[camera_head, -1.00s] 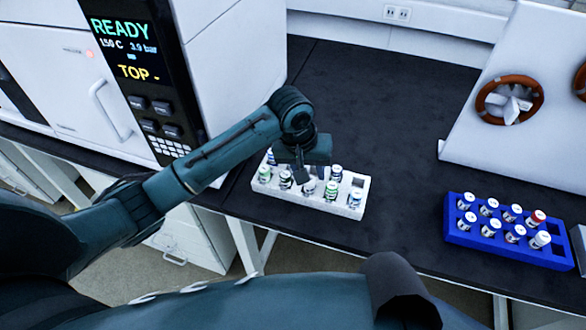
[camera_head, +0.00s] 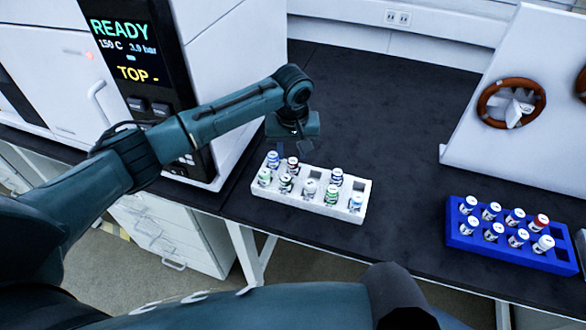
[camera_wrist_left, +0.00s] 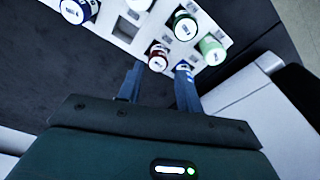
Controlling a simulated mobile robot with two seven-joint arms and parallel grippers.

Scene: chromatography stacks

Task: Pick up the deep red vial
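The deep red vial (camera_head: 292,164) stands upright in the back row of the white rack (camera_head: 348,215) in the head view. Its dark red cap (camera_wrist_left: 158,56) also shows in the left wrist view, just beyond the gap between the fingers. My left gripper (camera_head: 293,143) is just behind and above the rack's back row, near this vial. In the left wrist view my left gripper (camera_wrist_left: 160,78) is open and empty, its two fingers apart. The right finger partly covers a blue-capped vial (camera_wrist_left: 184,68). My right gripper is not in view.
Other vials stand close by, including a green-capped one (camera_head: 264,175). A blue rack (camera_head: 490,252) at the right holds several vials, one with a brighter red cap (camera_head: 540,221). The white instrument (camera_head: 235,80) stands left. Black bench behind the rack is clear.

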